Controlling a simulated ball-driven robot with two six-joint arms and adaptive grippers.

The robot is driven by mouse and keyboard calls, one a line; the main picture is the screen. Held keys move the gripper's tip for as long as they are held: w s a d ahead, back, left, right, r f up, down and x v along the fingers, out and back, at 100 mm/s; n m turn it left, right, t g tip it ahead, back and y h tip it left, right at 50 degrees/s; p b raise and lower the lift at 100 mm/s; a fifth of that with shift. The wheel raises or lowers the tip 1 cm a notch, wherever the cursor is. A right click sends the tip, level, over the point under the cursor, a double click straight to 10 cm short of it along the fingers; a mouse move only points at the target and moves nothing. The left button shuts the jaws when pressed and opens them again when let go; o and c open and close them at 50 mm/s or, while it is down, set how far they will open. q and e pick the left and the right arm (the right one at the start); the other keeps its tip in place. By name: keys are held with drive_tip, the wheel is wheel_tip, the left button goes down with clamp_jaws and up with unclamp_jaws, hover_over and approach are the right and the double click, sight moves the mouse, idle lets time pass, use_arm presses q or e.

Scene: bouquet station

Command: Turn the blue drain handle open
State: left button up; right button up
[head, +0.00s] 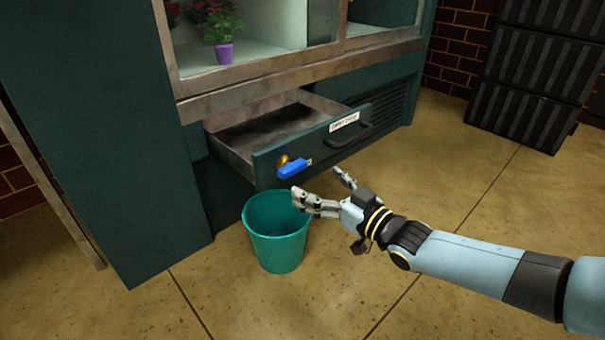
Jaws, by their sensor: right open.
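The blue drain handle (294,169) sits on the front of the pulled-out drawer (262,166), joined to a brass-coloured fitting (284,159). The handle lies roughly sideways along the drawer front. My right gripper (318,189) is open and empty, just below and to the right of the handle. I see no contact between its fingers and the handle. My left gripper is not in view.
A teal bucket (277,245) stands on the floor below the handle, close to my right gripper's fingers. The drawer has a dark pull (350,138) and a white label (344,122). Dark crates (540,70) stack at the back right. The floor at front is clear.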

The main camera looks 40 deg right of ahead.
drive_tip(key=shift+s+d, duration=0.15)
drive_tip(key=shift+s, duration=1.55)
